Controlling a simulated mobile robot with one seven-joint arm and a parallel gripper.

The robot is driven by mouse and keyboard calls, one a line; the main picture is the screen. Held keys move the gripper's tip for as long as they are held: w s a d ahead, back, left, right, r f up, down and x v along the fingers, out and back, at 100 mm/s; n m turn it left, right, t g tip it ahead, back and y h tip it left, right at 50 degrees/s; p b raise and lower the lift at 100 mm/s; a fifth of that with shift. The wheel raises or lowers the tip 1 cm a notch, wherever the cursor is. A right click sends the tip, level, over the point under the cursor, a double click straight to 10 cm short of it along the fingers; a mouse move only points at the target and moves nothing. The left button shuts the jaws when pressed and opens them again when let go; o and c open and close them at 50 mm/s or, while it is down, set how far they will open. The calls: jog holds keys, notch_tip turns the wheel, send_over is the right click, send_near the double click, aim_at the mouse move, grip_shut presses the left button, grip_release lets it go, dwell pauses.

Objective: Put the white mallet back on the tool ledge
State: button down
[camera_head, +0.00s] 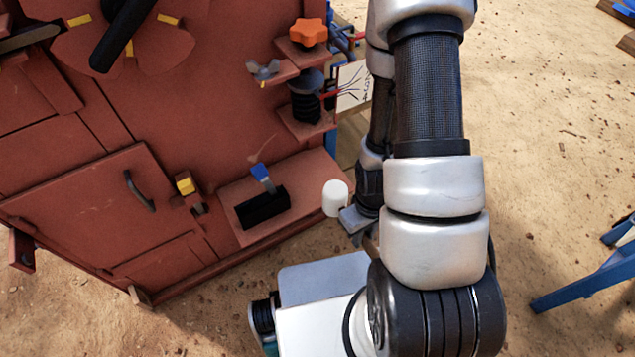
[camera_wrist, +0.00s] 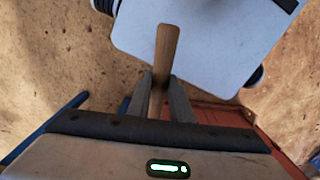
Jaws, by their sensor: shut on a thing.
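The white mallet's pale cylindrical head (camera_head: 336,198) shows in the head view, just left of my arm and beside the machine's red ledge (camera_head: 312,170). I take this wide, low shelf to be the tool ledge. My gripper (camera_head: 356,218) is mostly hidden behind my arm there. In the wrist view, my gripper (camera_wrist: 160,82) is shut on the mallet's wooden handle (camera_wrist: 167,48), which sticks out beyond the fingertips. The mallet head does not show in that view. The mallet appears held off the ledge, near its right end.
On the ledge sits a black block (camera_head: 262,208) with a blue-topped tool (camera_head: 262,175) on it. Small shelves above hold an orange knob (camera_head: 308,31), a grey wing nut (camera_head: 264,70) and a black ribbed part (camera_head: 306,105). Blue trestle legs (camera_head: 590,283) stand at the right.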

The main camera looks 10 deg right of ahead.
jog(key=w+b, duration=0.1)
jog(key=b, duration=0.1)
jog(key=w+b, duration=0.1)
jog(key=b, duration=0.1)
jog(key=shift+a+f+b, duration=0.3)
jog(key=shift+a+f, duration=0.05)
jog(key=shift+f, duration=0.05)
jog(key=w+a, duration=0.3)
jog(key=w, duration=0.5)
jog(key=w+a, duration=0.2)
jog(key=w, duration=0.6)
notch_tip(320, 180, down, 6)
jog(key=shift+s+a+r+b, duration=0.1)
jog(key=shift+s+r+b, duration=0.05)
jog(key=shift+b, duration=0.95)
jog(key=shift+w+f, duration=0.25)
